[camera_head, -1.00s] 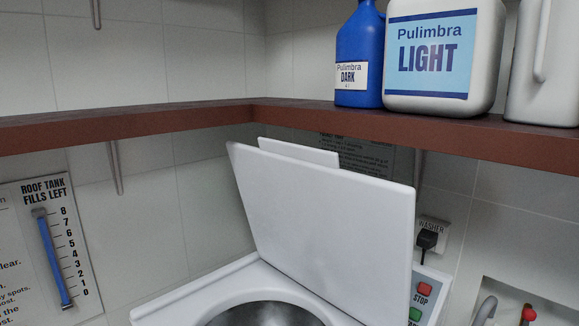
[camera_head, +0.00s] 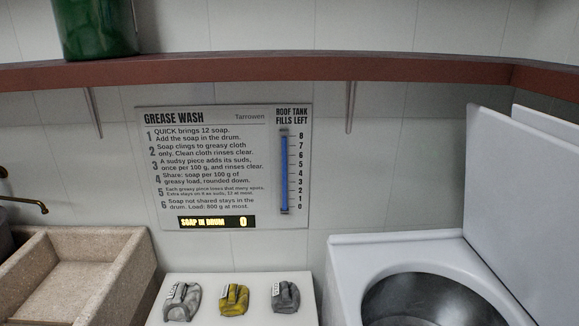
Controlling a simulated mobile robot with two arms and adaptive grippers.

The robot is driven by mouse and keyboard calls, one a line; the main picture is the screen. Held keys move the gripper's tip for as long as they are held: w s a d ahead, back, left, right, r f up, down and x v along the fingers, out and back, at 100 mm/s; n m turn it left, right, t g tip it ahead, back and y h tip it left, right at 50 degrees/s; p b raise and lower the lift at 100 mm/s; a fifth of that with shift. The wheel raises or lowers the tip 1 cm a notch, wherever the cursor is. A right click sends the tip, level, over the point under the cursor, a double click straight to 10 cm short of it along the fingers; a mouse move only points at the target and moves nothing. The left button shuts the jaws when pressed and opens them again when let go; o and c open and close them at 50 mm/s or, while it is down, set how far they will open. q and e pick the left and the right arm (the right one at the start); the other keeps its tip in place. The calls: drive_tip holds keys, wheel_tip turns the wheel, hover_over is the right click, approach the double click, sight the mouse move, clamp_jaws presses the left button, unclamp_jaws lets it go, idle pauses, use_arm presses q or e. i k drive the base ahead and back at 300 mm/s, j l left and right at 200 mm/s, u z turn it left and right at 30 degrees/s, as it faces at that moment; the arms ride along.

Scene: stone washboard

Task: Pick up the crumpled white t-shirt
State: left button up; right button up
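Three small crumpled cloth bundles with pale tags lie in a row on a white surface (camera_head: 205,281) at the bottom of the head view. The left one is pale grey-white (camera_head: 181,303) with dark patches and is the whitest of them; its kind of garment cannot be told. The middle bundle is yellow (camera_head: 234,299) and the right one is darker grey (camera_head: 286,297). Neither of my grippers is in view.
A stone washboard basin (camera_head: 72,262) with a brass tap (camera_head: 30,201) stands left. An open-lidded washer (camera_head: 345,262) stands right, its drum (camera_head: 425,300) looking empty. A brown shelf (camera_head: 250,70) holding a green container (camera_head: 95,25) runs above. The wall sign (camera_head: 222,168) reads soap in drum 0.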

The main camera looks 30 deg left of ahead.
sight(182, 302)
drive_tip(key=u, duration=1.9)
